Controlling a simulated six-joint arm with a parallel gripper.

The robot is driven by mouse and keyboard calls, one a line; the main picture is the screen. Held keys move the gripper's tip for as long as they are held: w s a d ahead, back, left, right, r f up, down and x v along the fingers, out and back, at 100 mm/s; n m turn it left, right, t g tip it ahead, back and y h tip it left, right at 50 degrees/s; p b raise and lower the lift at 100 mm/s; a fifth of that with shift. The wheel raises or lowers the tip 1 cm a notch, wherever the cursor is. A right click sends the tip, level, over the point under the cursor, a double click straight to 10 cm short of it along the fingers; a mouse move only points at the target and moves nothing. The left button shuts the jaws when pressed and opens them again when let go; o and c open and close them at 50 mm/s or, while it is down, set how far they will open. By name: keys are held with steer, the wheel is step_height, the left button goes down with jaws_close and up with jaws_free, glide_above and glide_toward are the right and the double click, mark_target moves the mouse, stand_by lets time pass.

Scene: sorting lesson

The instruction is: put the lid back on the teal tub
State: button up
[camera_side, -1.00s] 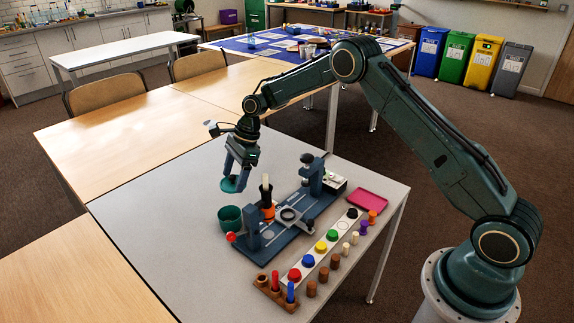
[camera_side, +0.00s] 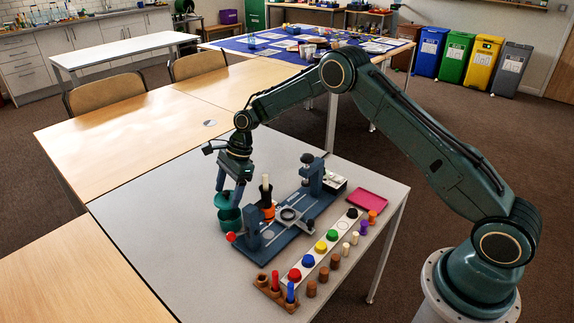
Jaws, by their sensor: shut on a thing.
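The teal tub (camera_side: 230,224) stands on the grey table, left of the blue-grey fixture. My gripper (camera_side: 228,196) points down over the tub with its fingers shut on the teal lid (camera_side: 224,201). The lid is just above or at the tub's rim and looks a little tilted; I cannot tell whether the two touch. The fingers hide part of the lid.
The blue-grey fixture (camera_side: 283,228) with upright posts stands close right of the tub, with an orange-and-black piece holding a pale rod (camera_side: 266,183). A white strip (camera_side: 325,245) with coloured knobs and a pink tray (camera_side: 367,199) lie further right. Table left of the tub is clear.

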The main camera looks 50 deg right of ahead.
steer(key=shift+f, duration=2.25)
steer(key=shift+f, duration=0.15)
stand_by(0.9)
steer(key=o, duration=1.1)
steer(key=shift+c, duration=0.2)
steer(key=shift+o, duration=0.4)
steer(key=shift+r, duration=3.5)
jaws_close()
